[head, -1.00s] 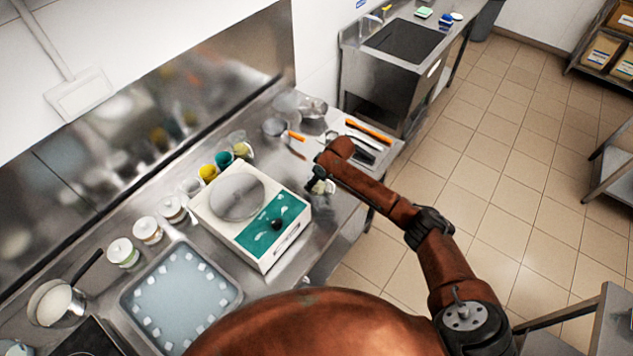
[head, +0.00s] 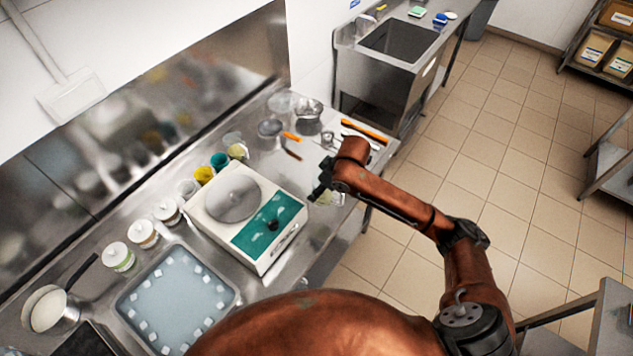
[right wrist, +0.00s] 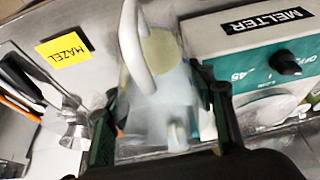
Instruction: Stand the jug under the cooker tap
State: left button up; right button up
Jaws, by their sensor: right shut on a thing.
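A clear, pale jug with a looped white handle (right wrist: 160,100) fills the middle of the right wrist view. It stands between the dark fingers of my right gripper (right wrist: 160,120), which are shut on it. In the head view the jug (head: 329,199) shows only partly below my right gripper (head: 318,192), beside the front right corner of the melter, near the counter's front edge. I cannot tell whether its base touches the counter. No cooker tap can be made out. My left gripper is not in view.
The white melter (head: 250,262) with a green panel and round lid stands left of the jug. Cups (head: 204,174), lidded pots (head: 143,232) and a tray of water (head: 130,312) lie further left. Pans (head: 307,115) and orange-handled tools (head: 364,131) lie behind.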

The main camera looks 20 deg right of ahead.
aim_at(328, 201)
jog(key=shift+s+r, duration=0.35)
jog(key=shift+s, duration=0.35)
jog(key=shift+s+b, duration=0.15)
jog(key=shift+b, duration=0.2)
jog(key=s+m+b, duration=0.1)
jog(key=m, duration=0.1)
jog(key=s+d+m+h+b, duration=0.1)
jog(key=m+b, duration=0.1)
jog(key=s+m+h+b, duration=0.1)
jog(key=s+m+b, duration=0.1)
jog(key=shift+d+r+t, duration=0.25)
jog(key=shift+r+t, duration=0.15)
jog(key=shift+s+d+r+m+h+b, duration=0.4)
jog(key=shift+s+m+b, duration=0.15)
jog(key=shift+m, duration=0.25)
jog(key=shift+w, duration=0.1)
